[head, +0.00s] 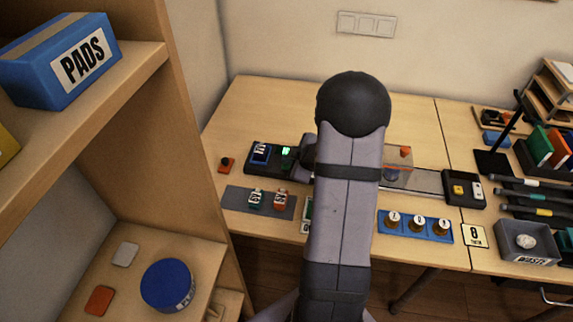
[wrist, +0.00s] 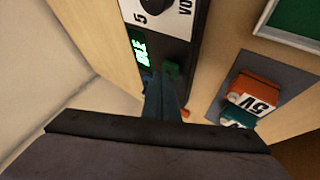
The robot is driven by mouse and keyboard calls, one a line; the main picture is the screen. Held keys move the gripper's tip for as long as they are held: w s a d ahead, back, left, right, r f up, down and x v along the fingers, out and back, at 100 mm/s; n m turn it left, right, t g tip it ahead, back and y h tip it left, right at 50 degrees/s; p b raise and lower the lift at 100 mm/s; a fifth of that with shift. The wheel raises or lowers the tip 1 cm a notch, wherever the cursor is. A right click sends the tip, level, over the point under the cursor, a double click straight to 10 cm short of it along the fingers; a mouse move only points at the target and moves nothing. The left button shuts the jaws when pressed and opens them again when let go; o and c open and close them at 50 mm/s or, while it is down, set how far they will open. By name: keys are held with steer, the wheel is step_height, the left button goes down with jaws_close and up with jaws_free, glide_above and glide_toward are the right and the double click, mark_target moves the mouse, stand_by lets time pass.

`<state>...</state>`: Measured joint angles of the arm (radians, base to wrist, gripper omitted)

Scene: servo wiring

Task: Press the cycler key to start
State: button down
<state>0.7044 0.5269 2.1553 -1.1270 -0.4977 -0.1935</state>
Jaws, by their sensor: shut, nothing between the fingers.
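A small green key (wrist: 172,70) sits beside the display. My gripper (wrist: 163,82) is shut and empty, its narrow fingers pointing at the box right by the key; whether they touch it I cannot tell. In the head view the cycler's left end (head: 270,167) and green display (head: 286,152) show, with my gripper (head: 305,152) over it.
An orange servo (head: 281,198) and a teal one (head: 255,197) lie on a grey mat (head: 234,201) in front of the cycler. A small orange piece with a black knob (head: 226,164) is left. A blue tray (head: 386,232) with several round pieces and a waste bin (head: 504,252) are right.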

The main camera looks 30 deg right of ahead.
steer(key=shift+f+b, duration=0.3)
steer(key=shift+f, duration=0.15)
stand_by(0.3)
steer(key=shift+r, duration=0.1)
stand_by(0.3)
steer(key=shift+r+p, duration=0.85)
steer(key=shift+p, duration=0.2)
step_height(320, 180, up, 5)
steer(key=p, duration=0.5)
stand_by(0.6)
